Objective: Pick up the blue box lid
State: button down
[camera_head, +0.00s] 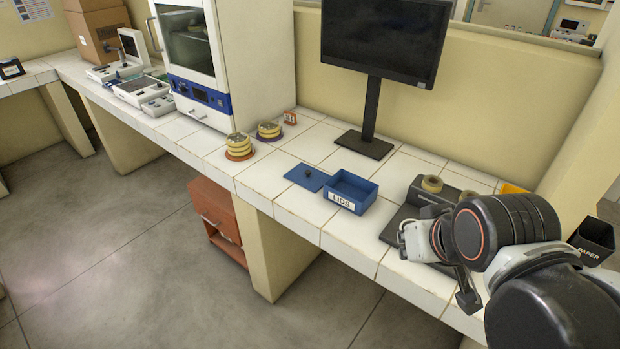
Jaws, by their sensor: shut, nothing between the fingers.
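The blue box lid (306,177) lies flat on the white tiled bench, a thin blue square with a small dark knob in its middle. Just right of it stands the open blue box (350,191) with a white label reading "LIDS" on its front. My gripper (466,300) is at the lower right, pointing down near the bench's front edge. It is shut and empty, well to the right of the lid and apart from it. Part of the gripper is hidden by my own arm.
Stacks of yellowish dishes (239,146) (269,131) stand left of the lid. A monitor (384,40) on a black stand is behind the box. The incubator (205,65) stands further left. Tape rolls (432,184) sit on a dark device near my arm. Tiles in front of the lid are clear.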

aim_at(309, 177)
jog(key=i+j+z, duration=0.25)
jog(key=i+j, duration=0.2)
jog(key=j, duration=0.2)
jog(key=i+j+z, duration=0.15)
jog(key=j, duration=0.2)
jog(key=i+j+z, duration=0.15)
jog(key=j, duration=0.25)
jog(key=i+j+z, duration=0.1)
jog(key=i+j, duration=0.15)
jog(key=j, duration=0.15)
jog(key=i+j+z, duration=0.15)
jog(key=j, duration=0.25)
